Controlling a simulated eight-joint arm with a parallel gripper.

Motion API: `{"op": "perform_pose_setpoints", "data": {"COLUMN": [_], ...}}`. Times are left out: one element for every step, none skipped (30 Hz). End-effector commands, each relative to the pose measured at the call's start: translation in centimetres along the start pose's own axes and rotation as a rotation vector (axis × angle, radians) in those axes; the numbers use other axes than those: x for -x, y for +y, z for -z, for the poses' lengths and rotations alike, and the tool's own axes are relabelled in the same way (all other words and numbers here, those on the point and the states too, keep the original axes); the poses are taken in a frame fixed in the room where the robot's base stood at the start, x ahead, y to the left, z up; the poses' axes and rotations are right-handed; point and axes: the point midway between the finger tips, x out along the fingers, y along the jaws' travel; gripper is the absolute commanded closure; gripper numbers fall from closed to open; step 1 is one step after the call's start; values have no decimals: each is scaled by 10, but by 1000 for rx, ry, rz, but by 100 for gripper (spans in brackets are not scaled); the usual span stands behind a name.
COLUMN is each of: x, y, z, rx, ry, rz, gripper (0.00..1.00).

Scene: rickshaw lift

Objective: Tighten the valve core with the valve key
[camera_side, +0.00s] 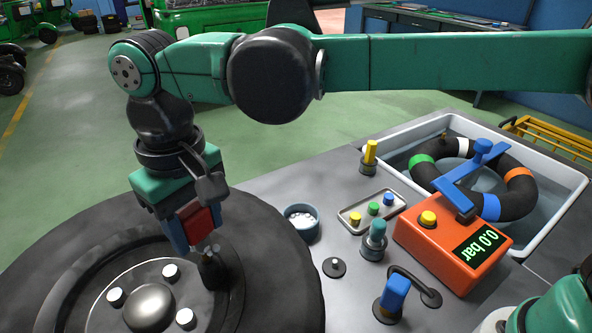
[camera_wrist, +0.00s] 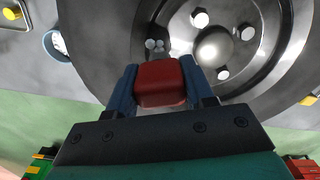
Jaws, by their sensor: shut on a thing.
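My gripper (camera_side: 198,228) is shut on the red handle of the valve key (camera_side: 201,221), with its blue fingers on either side. It points down over the large dark wheel (camera_side: 270,272). Just below the key a short dark valve stem (camera_side: 210,270) stands on the wheel; I cannot tell whether the key touches it. In the wrist view the red handle (camera_wrist: 160,84) sits between the fingers, with small grey ends beyond it near the rim. The valve core itself is not visible.
The wheel's hub (camera_side: 150,306) has several white bolts around it. On the grey bench stand a small cup (camera_side: 301,222), a tray of coloured caps (camera_side: 371,211), and an orange gauge box (camera_side: 452,250) reading 0.0 bar. A white water basin (camera_side: 560,181) holds a dark ring.

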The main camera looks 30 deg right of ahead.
Motion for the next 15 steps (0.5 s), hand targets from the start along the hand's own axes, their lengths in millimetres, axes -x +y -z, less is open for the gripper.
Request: {"op": "perform_pose_setpoints", "data": {"x": [0, 0, 0, 0, -1, -1, -2, -2, -3, -3, -4, -4, -5, -5, -6], "y": [0, 0, 0, 0, 0, 0, 0, 0, 0, 0, 0, 0, 0, 0, 0], "z": [0, 0, 0, 0, 0, 0, 0, 0, 0, 0, 0, 0, 0, 0, 0], "rx": [0, 0, 0, 0, 0, 0, 0, 0, 0, 0, 0, 0, 0, 0, 0], "ry": [0, 0, 0, 0, 0, 0, 0, 0, 0, 0, 0, 0, 0, 0, 0], "rz": [0, 0, 0, 0, 0, 0, 0, 0, 0, 0, 0, 0, 0, 0, 0], "gripper": [95, 95, 95, 95, 95, 95, 95, 95, 95, 95, 95, 95, 95, 95, 95]}}
